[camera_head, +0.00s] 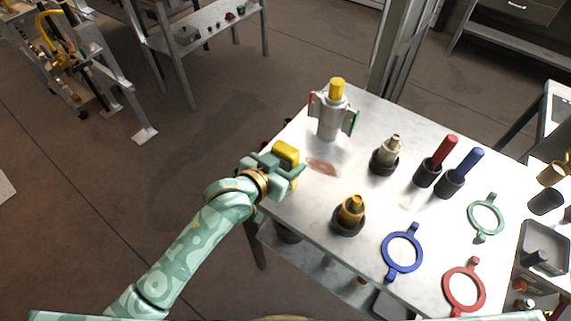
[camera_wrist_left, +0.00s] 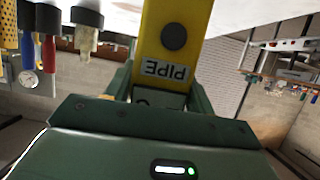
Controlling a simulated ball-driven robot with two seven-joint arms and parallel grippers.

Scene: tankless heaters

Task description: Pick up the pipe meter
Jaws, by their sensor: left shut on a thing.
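The pipe meter is a yellow block-shaped device (camera_head: 287,152) at the left edge of the white table in the head view. In the left wrist view the yellow body (camera_wrist_left: 172,40) shows a dark round button and an upside-down label reading "PIPE". My left gripper (camera_head: 284,170) is shut on it, with the green fingers on both sides of its lower end. Part of the meter is hidden behind the gripper. I cannot tell whether it touches the table. My right gripper is in neither view.
The white table (camera_head: 300,204) holds a grey cylinder with a yellow top (camera_head: 331,115), a beige fitting (camera_head: 386,156), a brass fitting (camera_head: 350,213), red (camera_head: 439,155) and blue (camera_head: 463,168) handled tools, and blue (camera_head: 402,253), red (camera_head: 464,287) and green (camera_head: 485,216) rings. Open floor lies left.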

